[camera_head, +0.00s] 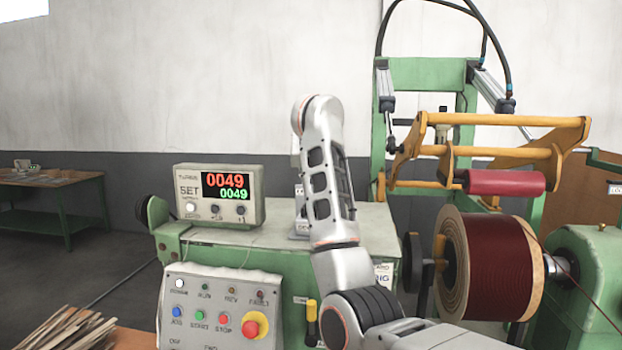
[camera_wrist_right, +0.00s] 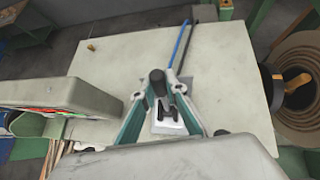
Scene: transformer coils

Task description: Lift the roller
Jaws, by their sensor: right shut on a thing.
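The red roller (camera_head: 505,182) hangs on the yellow swing frame (camera_head: 490,153), above and apart from the coil of dark red wire (camera_head: 497,267). My right arm reaches over the green control cabinet (camera_head: 235,250), and its gripper is mostly hidden behind my arm links in the head view. In the right wrist view, my right gripper (camera_wrist_right: 165,95) is shut on a black-knobbed lever (camera_wrist_right: 157,76) that stands on a small plate on the cabinet's pale top. My left gripper is not in view.
A counter box (camera_head: 220,196) reading 0049 stands on the cabinet, left of my right arm. A button panel (camera_head: 222,305) with a red emergency stop is in front. A green workbench (camera_head: 50,205) stands far left. Blue and black hoses (camera_wrist_right: 181,45) run behind the lever.

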